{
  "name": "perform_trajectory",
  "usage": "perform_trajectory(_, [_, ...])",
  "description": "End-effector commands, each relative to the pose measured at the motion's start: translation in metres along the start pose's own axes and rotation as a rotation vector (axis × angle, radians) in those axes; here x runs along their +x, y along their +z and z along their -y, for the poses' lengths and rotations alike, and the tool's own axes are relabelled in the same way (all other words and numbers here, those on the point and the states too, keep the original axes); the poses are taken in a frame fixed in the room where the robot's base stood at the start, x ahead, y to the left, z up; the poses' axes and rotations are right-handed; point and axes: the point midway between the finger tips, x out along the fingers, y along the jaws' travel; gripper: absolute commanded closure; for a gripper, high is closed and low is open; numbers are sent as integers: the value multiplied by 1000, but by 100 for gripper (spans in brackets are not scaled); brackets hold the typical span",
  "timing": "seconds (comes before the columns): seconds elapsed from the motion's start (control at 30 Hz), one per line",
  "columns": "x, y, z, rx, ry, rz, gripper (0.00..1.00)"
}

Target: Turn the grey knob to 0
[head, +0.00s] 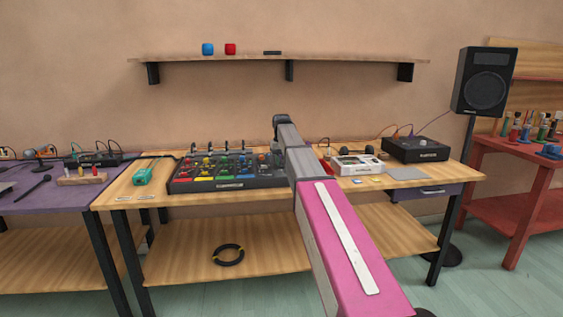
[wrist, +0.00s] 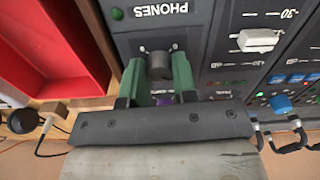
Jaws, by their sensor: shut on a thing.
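In the wrist view the grey knob (wrist: 160,60) sits on a dark panel beside the upside-down word PHONES. My gripper (wrist: 162,70) has its two green fingers around the knob, one on each side, shut on it. Small white marks show by the knob's far side; its pointer and the number it points at cannot be made out. In the head view the mixer (head: 230,184) stands on the wooden table, and my arm covers its right end, the knob and my fingers.
A white fader cap (wrist: 258,40) and a blue knob (wrist: 281,104) lie right of the fingers, with cables near the mixer's edge. A red tray (wrist: 60,45) is close on the left. A white device (head: 361,165) and black box (head: 415,150) stand right of my arm.

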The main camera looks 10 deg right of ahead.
Motion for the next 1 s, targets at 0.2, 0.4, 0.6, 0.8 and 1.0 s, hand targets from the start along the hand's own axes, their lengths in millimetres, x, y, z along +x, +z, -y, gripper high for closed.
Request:
perform_trajectory(0.2, [-1, -1, 0, -206, 1, -2, 97])
perform_trajectory(0.4, [-1, -1, 0, -395, 1, -2, 97])
perform_trajectory(0.6, [-1, -1, 0, -586, 1, -2, 97])
perform_trajectory(0.8, [-1, -1, 0, -776, 1, -2, 97])
perform_trajectory(1.0, [-1, -1, 0, -966, 2, -2, 97])
